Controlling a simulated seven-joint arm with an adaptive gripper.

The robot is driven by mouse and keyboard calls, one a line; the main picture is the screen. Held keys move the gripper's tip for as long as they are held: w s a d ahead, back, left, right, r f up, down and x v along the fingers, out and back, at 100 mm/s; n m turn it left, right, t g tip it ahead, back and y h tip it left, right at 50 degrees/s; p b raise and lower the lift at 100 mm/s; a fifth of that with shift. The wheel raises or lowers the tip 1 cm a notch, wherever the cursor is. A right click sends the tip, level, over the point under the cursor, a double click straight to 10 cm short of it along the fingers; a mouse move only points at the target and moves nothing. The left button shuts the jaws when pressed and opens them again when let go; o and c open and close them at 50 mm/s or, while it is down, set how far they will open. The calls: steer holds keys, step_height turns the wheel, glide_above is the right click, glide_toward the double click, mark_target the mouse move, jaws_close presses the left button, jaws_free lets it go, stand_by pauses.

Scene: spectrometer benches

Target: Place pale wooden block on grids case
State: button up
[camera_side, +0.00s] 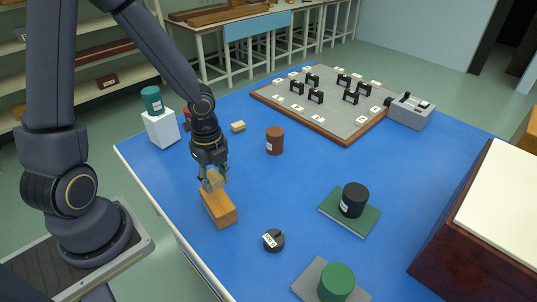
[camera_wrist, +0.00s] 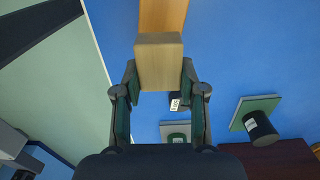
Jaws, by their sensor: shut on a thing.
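A pale wooden block (camera_side: 214,181) is between the fingers of my gripper (camera_side: 212,177). In the wrist view, my gripper (camera_wrist: 160,82) is shut on this pale wooden block (camera_wrist: 159,62), with one finger at each side. Directly below is an orange-brown oblong wooden case (camera_side: 221,210), on the blue table near its left edge. That case also shows behind the held block in the wrist view (camera_wrist: 163,14), partly hidden by it. I cannot read a label naming it the grids case. The block is at or just above its top; I cannot tell whether they touch.
A black labelled knob (camera_side: 273,240) lies right of the case. A brown cylinder (camera_side: 275,140) and a small tan block (camera_side: 238,126) stand farther back. A black cylinder (camera_side: 355,199) stands on a green plate. A large dark box (camera_side: 465,258) fills the right.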

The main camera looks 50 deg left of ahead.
mark_target(219, 200)
steer(key=shift+f, duration=2.65)
steer(key=o, duration=1)
steer(key=shift+f, duration=0.1)
steer(key=shift+o, duration=0.2)
steer(key=shift+a, duration=0.1)
step_height(219, 200, up, 12)
steer(key=shift+r, duration=0.15)
steer(key=s+r+n+t, duration=0.2)
steer(key=s+r+n, duration=0.1)
steer(key=r+n, duration=0.4)
steer(key=s+d+r+n+t, duration=0.1)
steer(key=s+r+n+t, duration=0.2)
steer(key=r+n, duration=0.5)
steer(key=shift+s+d+r+n+t, duration=0.15)
steer(key=shift+s+r+n+t, duration=0.25)
steer(key=shift+n, duration=1.1)
